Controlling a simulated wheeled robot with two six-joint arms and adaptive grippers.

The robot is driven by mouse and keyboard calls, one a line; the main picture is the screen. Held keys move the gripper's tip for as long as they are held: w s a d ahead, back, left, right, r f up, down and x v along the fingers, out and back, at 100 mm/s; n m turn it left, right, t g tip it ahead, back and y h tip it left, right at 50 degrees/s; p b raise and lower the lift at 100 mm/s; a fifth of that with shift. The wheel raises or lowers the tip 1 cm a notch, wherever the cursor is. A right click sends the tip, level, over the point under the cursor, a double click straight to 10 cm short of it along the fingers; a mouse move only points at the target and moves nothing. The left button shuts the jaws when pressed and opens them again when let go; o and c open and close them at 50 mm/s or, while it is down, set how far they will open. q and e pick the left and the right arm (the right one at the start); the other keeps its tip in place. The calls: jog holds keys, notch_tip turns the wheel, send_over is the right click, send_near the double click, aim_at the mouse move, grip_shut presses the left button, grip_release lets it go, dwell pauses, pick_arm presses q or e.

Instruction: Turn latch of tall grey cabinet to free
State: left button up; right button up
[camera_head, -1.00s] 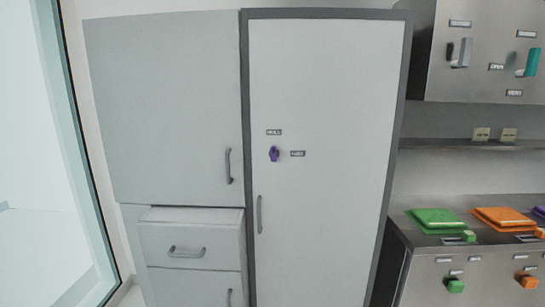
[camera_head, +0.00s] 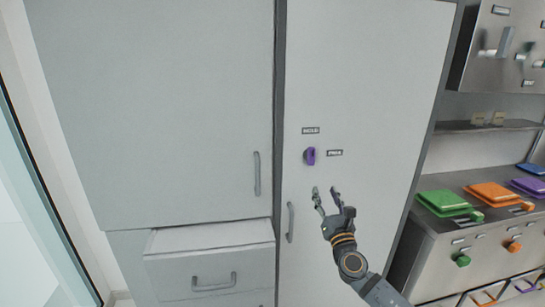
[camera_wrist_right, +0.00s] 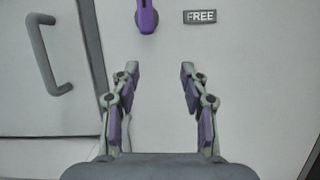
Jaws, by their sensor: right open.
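The tall grey cabinet (camera_head: 365,75) has a dark frame and a flat, closed door. Its purple latch (camera_head: 310,156) sits on the door, with a label above it and another label (camera_head: 335,153) to its right. In the right wrist view the latch (camera_wrist_right: 147,15) is at the top edge, partly cut off and pointing up and down, and the label beside it (camera_wrist_right: 200,17) reads FREE. My right gripper (camera_head: 326,191) is open and empty, a little below the latch in the picture; its fingers (camera_wrist_right: 160,68) point toward the latch without touching it. My left gripper is not in view.
The tall door's vertical handle (camera_head: 290,222) is left of my right gripper. A grey cupboard (camera_head: 160,100) and a drawer (camera_head: 210,262) stand to the left. A steel counter (camera_head: 410,212) with colored lids is at the right.

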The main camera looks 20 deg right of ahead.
aim_at(312, 160)
jog(key=shift+n+t+y, duration=0.3)
jog(key=shift+n+t, duration=0.3)
jog(key=shift+n, duration=0.1)
jog(key=w+r, duration=0.2)
jog(key=w, duration=0.1)
jog(key=w+r+p, duration=0.1)
jog(key=w+r, duration=0.1)
jog(key=r, duration=0.1)
jog(key=w+r+p, duration=0.1)
jog(key=w+r, duration=0.1)
jog(key=w, duration=0.1)
jog(key=shift+w+d+r, duration=0.1)
jog(key=shift+w+r, duration=0.05)
jog(key=shift+w, duration=0.2)
jog(key=shift+w+d+r, duration=0.1)
jog(key=shift+w+d, duration=0.05)
jog(key=shift+w, duration=0.15)
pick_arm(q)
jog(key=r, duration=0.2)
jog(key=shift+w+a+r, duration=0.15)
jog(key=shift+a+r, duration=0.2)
pick_arm(e)
grip_shut()
